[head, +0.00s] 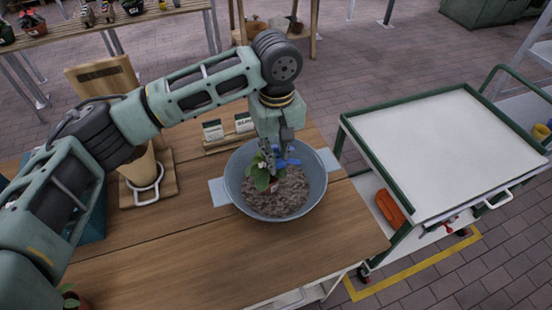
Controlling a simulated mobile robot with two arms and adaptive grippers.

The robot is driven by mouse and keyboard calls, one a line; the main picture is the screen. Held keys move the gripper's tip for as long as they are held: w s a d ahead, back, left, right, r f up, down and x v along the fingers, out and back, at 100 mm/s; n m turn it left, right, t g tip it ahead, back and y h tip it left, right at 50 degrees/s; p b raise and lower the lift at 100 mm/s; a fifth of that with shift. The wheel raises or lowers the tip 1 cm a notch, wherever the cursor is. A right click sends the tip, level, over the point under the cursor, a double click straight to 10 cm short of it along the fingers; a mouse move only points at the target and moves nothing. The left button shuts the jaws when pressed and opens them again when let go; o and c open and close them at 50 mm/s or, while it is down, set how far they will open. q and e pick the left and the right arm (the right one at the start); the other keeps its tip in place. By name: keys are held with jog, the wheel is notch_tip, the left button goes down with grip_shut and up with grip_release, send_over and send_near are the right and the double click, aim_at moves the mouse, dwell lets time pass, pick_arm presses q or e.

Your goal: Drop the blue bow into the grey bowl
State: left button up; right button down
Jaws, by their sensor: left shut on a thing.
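The grey bowl (233,186) stands on the wooden table, with brown soil-like filling inside and a flat grey tab at each side. A small green-leaved plant (262,181) with a pale bloom is in the bowl, left of the middle. My left gripper (278,165) points down over the bowl and is shut on the blue bow (289,161). The bow is within the bowl's outline, close beside the leaves; I cannot tell whether it touches the filling. The gripper hides part of the bow and the plant. My right gripper is not in view.
Small labelled cards (213,130) stand in a wooden holder behind the bowl. A wooden stand with a pale cone (142,165) is at the left. A white-topped green cart (440,150) stands at the right. The table's front area is clear.

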pick_arm(q)
notch_tip(320, 180, down, 3)
jog(key=shift+s+f+p, duration=0.1)
jog(key=shift+f+p, duration=0.1)
jog(key=shift+p, duration=0.35)
jog(key=shift+f, duration=0.6)
jog(key=o, duration=0.7)
